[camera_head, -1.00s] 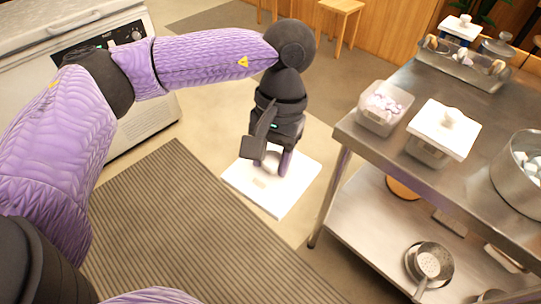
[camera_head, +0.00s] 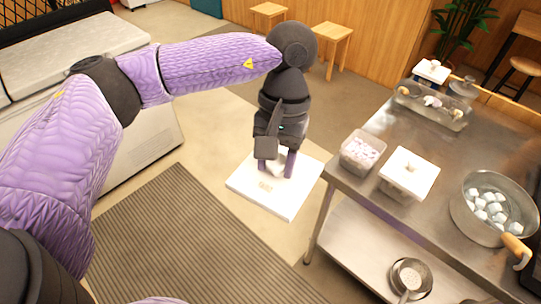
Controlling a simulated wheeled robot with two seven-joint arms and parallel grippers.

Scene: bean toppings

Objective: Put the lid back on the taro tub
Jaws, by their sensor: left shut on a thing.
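My left gripper (camera_head: 276,166) points down and is shut on a white square lid (camera_head: 262,193), which it holds in the air to the left of the steel table. The open tub with pale purple pieces, the taro tub (camera_head: 362,152), stands on the table's left edge, to the right of the gripper. Its top is uncovered. My right gripper is not in view.
A second tub with a white lid (camera_head: 410,172) stands close beside the taro tub on the steel table (camera_head: 400,125). A steel pot (camera_head: 494,208) with pale cubes is at the right. A long clear tray (camera_head: 432,106) lies at the back. A lower shelf (camera_head: 350,245) holds a strainer (camera_head: 411,278).

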